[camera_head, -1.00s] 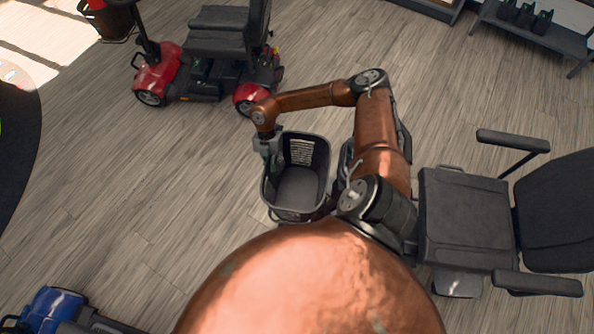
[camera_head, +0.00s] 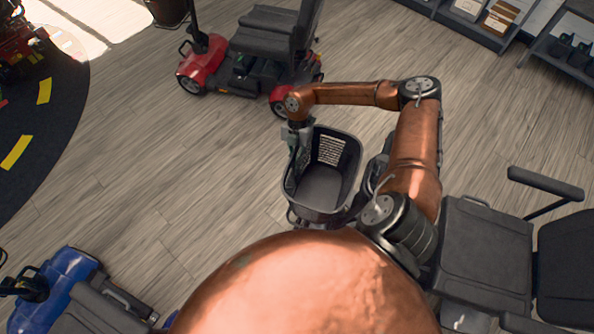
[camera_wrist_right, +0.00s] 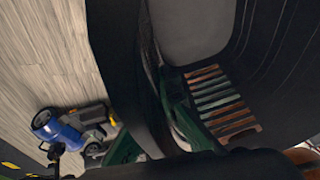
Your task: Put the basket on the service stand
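In the right wrist view a green finger part (camera_wrist_right: 175,105) lies inside the wall, and the slotted side of the basket (camera_wrist_right: 220,100) shows. The underside of the basket is hidden, so I cannot tell what it rests on. My left gripper is not in view. I cannot make out a service stand.
A scooter with a black seat (camera_head: 485,250) stands right of the basket. A red scooter (camera_head: 255,50) stands beyond it, and a blue scooter (camera_head: 65,285) at lower left. Shelves (camera_head: 565,45) stand at the upper right. The wooden floor (camera_head: 170,165) left of the basket is clear.

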